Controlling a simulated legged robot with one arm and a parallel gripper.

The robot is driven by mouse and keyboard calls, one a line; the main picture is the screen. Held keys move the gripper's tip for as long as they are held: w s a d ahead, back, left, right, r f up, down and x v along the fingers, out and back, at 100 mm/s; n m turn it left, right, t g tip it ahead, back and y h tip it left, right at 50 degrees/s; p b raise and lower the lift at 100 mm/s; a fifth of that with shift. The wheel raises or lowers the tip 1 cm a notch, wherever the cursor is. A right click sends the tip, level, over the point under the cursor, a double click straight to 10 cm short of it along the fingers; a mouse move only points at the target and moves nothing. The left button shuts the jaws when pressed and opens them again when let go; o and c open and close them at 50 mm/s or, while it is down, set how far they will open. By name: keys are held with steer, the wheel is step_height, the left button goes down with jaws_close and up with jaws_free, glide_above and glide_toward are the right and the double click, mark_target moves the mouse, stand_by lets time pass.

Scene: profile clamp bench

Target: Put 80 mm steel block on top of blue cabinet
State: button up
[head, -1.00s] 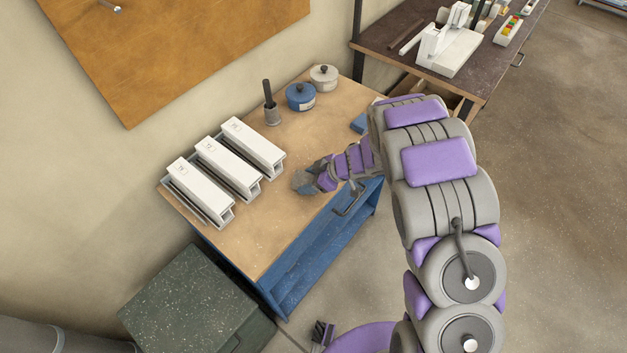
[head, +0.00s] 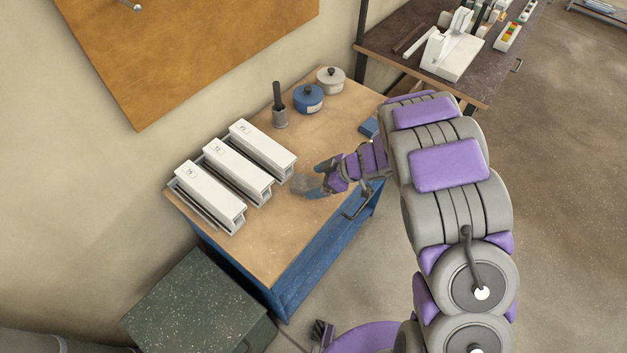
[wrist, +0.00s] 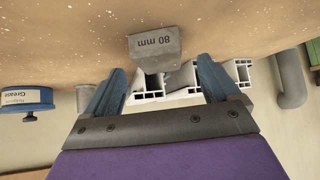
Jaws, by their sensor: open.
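The steel block (head: 303,184) is a small grey piece standing on the wooden top of the blue cabinet (head: 312,262), just right of the white profiles. In the wrist view, which is upside down, the block (wrist: 154,46) shows its "80 mm" marking and sits on the wood. My gripper (head: 321,180) is open. Its two blue fingers are apart and empty in the wrist view (wrist: 160,78). The block lies just beyond the fingertips, and I see no finger gripping it. The block's far side is hidden.
Several white profiles (head: 238,170) lie in holders at the left of the top. A blue grease tin (head: 308,98), a pale tin (head: 330,80) and a grey cup with a dark rod (head: 279,117) stand behind. A dark green chest (head: 195,305) stands in front.

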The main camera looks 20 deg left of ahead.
steer(key=d+f+p+v, duration=0.2)
steer(key=v, duration=0.9)
steer(key=w+d+r+m+t+h, duration=0.5)
steer(key=w+d+r+t, duration=0.3)
steer(key=w+d+r, duration=0.4)
steer(key=s+d+r+m+t+h, duration=0.25)
steer(key=d+r+m+h, duration=0.3)
steer(key=d+r, duration=0.55)
steer(key=s+d+m+g+h, duration=0.2)
steer(key=s+d+m+g, duration=0.1)
steer(key=s, duration=0.7)
steer(key=s+d+m+g+h, duration=0.1)
steer(key=s+d+m+g, duration=0.25)
steer(key=s, duration=0.75)
steer(key=s+a+f+g+y, duration=0.1)
steer(key=s+a+g+y, duration=0.1)
steer(key=s, duration=0.9)
steer(key=s+a+f+m+g+y, duration=0.1)
steer(key=s+a+g+y, duration=0.1)
steer(key=s+a, duration=0.5)
steer(key=shift+s+f+g+y, duration=0.15)
steer(key=shift+s+g+y, duration=0.2)
steer(key=shift+s+g, duration=1.05)
